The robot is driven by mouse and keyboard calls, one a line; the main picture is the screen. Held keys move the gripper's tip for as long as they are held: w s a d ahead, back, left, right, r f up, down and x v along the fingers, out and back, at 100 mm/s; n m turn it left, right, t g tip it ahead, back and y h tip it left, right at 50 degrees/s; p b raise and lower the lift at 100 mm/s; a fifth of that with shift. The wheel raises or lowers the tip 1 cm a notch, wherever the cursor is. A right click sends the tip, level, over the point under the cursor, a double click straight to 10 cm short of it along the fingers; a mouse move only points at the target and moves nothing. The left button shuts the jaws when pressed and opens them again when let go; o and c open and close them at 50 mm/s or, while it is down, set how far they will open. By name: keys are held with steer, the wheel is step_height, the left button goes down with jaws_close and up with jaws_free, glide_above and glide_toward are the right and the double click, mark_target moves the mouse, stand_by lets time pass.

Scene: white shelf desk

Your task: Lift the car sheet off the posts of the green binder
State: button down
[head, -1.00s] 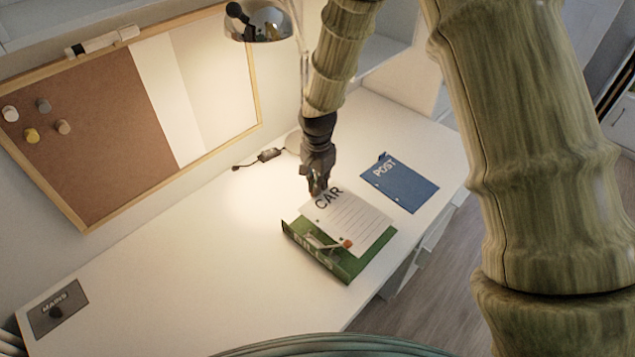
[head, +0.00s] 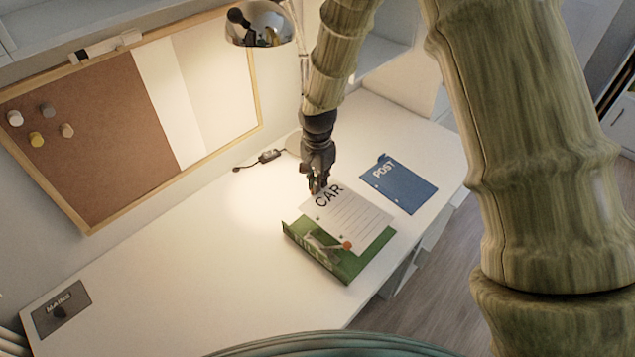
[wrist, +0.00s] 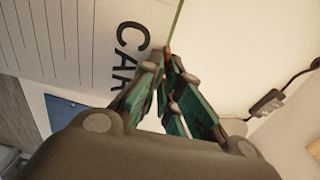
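The car sheet (head: 352,218) is white and lined, with CAR in dark letters at its upper left edge. It lies over the green binder (head: 352,268); whether its holes are still around the posts is too small to tell. An orange knob (head: 347,245) shows at the sheet's lower edge. My gripper (head: 318,188) is at the sheet's edge beside the CAR letters. In the wrist view, my gripper's fingertips (wrist: 167,58) meet at the edge of the car sheet (wrist: 75,40) and appear shut on it.
A blue POST sheet (head: 400,186) lies right of the binder. A lamp (head: 260,24) hangs over the desk (head: 190,280). A cable switch (head: 270,156) lies behind my gripper, and a dark MAINS plate (head: 62,308) is at the far left. The desk's left middle is clear.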

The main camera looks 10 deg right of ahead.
steer(key=shift+r+p, duration=1)
steer(key=shift+r, duration=0.5)
